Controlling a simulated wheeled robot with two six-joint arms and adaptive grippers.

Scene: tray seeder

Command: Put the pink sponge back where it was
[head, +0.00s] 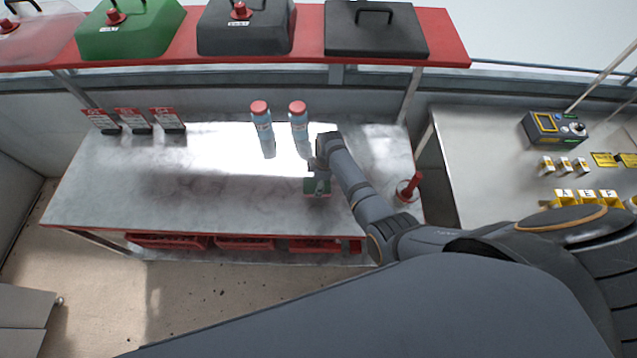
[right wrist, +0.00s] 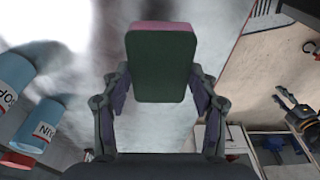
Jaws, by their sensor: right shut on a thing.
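The sponge (right wrist: 160,66) is held between the fingers of my right gripper (right wrist: 159,92). In the right wrist view its broad green face is toward the camera, with a pink strip along the top edge. In the head view the sponge (head: 317,188) shows as a small green block over the marble-patterned worktop (head: 190,190), right of centre. My right gripper (head: 318,168) is shut on it, partly hidden by its own wrist. I cannot tell whether the sponge touches the worktop.
Two blue bottles with red caps (head: 262,128) (head: 299,120) stand just left of and behind my gripper. A red upright handle on a round base (head: 410,187) stands to the right. Three sign cards (head: 133,121) stand back left. The worktop's left and middle are clear.

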